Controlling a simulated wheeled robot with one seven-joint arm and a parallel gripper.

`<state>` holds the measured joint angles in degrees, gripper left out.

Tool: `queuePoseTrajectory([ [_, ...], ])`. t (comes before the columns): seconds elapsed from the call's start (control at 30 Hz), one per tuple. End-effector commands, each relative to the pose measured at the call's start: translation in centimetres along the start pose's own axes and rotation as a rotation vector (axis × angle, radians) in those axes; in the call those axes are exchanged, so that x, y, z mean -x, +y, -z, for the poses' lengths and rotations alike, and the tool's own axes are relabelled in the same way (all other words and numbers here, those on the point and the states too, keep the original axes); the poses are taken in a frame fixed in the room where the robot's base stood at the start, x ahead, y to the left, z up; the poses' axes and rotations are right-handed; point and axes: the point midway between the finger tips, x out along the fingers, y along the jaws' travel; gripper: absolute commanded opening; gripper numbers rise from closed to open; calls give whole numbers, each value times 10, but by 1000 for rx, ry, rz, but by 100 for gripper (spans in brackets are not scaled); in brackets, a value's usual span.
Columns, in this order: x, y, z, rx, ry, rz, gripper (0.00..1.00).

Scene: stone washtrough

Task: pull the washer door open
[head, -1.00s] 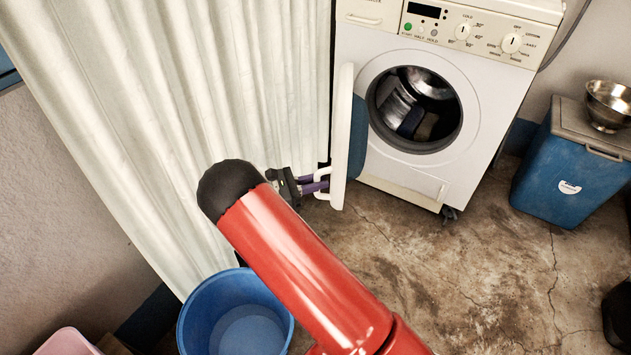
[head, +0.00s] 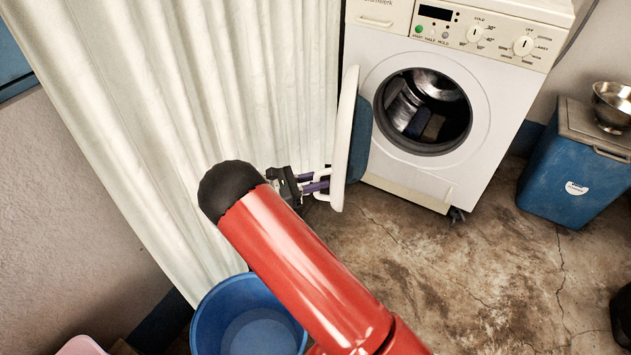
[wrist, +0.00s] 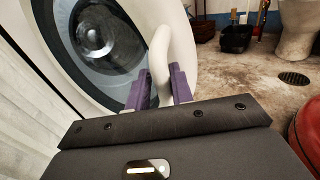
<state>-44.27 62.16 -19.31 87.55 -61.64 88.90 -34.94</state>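The white washer (head: 482,130) stands against the back wall, with its drum opening (head: 425,112) uncovered and dark items inside. Its door (head: 347,140) is swung wide open to the left, seen nearly edge-on, with a blue-grey inner side. My gripper (head: 322,182) is at the white door handle (head: 324,196) on the door's outer side. In the wrist view the two purple fingers (wrist: 158,88) are on either side of the handle bar (wrist: 163,60) and appear closed on it.
A pale curtain (head: 200,100) hangs close to the left of the door and my gripper. A blue tub (head: 205,325) is on the floor below my arm. A blue bin (head: 568,170) with a metal bowl (head: 612,103) stands right. The floor before the washer is clear.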

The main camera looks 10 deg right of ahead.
Motion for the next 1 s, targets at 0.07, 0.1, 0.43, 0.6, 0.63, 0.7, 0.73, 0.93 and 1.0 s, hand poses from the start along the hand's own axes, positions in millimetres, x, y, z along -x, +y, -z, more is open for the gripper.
queuePoseTrajectory([
  [0.07,0,0,0,0,-1,1,21],
  [0.1,0,0,-1,0,0,1,21],
  [0.43,0,0,-44,-5,-1,2,21],
  [0.6,-1,1,-89,-9,-3,3,21],
  [0.63,-1,0,-96,-9,-2,3,21],
  [0.7,-1,1,-113,-7,-1,2,21],
  [0.73,-1,1,-120,-6,-1,2,21],
  [0.93,-1,1,-164,-4,1,3,21],
  [1.0,-1,1,-176,-4,0,2,21],
])
